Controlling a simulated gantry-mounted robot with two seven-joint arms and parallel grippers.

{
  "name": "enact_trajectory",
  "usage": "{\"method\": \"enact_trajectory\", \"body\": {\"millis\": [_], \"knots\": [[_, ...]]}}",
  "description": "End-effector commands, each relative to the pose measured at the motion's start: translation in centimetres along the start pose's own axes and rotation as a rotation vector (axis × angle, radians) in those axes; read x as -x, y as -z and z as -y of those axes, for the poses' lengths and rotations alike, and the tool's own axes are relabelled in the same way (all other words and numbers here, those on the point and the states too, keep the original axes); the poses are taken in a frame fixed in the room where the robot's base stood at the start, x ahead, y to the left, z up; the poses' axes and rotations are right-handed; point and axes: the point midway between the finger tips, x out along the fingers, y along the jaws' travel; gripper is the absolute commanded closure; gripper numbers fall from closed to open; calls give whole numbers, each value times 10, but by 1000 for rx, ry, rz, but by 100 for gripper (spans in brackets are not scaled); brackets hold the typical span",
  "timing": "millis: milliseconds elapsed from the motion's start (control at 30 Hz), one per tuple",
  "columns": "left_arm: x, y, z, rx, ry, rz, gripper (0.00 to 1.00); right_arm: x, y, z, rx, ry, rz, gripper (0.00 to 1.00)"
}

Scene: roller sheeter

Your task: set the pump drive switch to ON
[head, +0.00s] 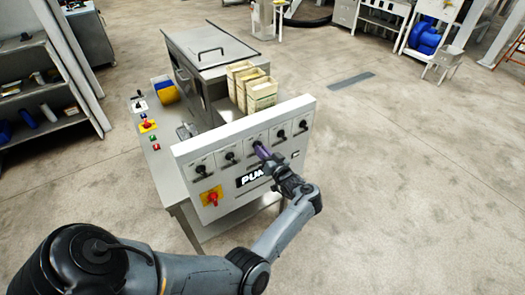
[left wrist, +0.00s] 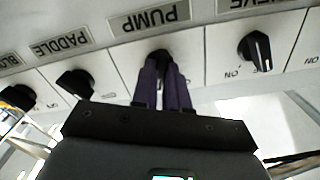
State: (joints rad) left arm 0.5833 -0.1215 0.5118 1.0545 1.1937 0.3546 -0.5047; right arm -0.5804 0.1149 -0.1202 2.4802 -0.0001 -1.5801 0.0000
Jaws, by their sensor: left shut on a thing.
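The pump drive switch (left wrist: 160,54) is a black rotary knob on a white panel (head: 185,151), above the PUMP label (left wrist: 150,19), which reads upside down in the left wrist view. The switch is the middle knob of the row in the head view (head: 257,144). My left gripper (head: 264,153) is shut on this knob, with a purple finger on each side (left wrist: 163,75). The fingers hide most of the knob and its marks, so I cannot tell its setting. My right gripper is not in view.
The PADDLE knob (left wrist: 77,83) and another black knob (left wrist: 256,50) flank the switch. A red rotary switch on a yellow plate (head: 212,196) is lower left on the panel. Pale boxes (head: 261,93) stand behind the panel.

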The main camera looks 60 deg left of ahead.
Motion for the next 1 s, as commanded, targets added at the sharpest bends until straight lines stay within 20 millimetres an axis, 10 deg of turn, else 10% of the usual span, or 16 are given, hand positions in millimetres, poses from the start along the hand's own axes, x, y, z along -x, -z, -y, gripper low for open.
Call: {"method": "enact_trajectory", "body": {"millis": [333,500,1000], "knots": [[0,0,0,-6,1,-1,100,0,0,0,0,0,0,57],[0,0,0,-5,0,-1,62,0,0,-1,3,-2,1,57],[15,-1,-1,-3,-2,1,61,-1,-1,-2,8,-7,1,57]]}}
